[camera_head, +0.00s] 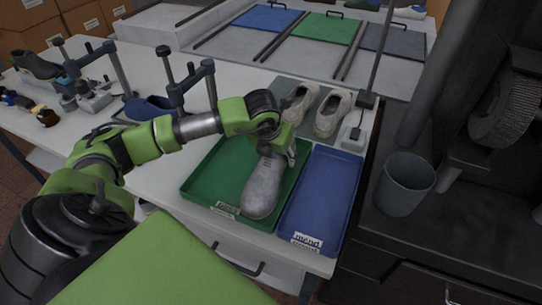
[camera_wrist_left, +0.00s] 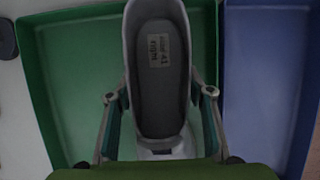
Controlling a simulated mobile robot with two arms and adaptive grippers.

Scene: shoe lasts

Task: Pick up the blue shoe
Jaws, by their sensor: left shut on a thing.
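A dark blue shoe (camera_head: 150,108) lies on the white table at the left, beside a black clamp stand. My left gripper (camera_head: 277,150) is away from it, over the green tray (camera_head: 196,185). It is shut on a grey shoe (camera_head: 262,188), gripped around the heel end, with the toe toward the tray's front edge. In the left wrist view my left gripper's fingers (camera_wrist_left: 160,125) hold both sides of the grey shoe (camera_wrist_left: 185,60), and a label shows inside it. I cannot tell whether the shoe touches the tray floor. My right gripper is not in view.
An empty blue tray (camera_head: 322,200) adjoins the green tray. A pair of beige shoes (camera_head: 332,112) stands on a grey mat behind. Clamp stands (camera_head: 192,85) rise at the left. A grey bin (camera_head: 404,185) and a dark machine (camera_head: 505,110) stand at the right.

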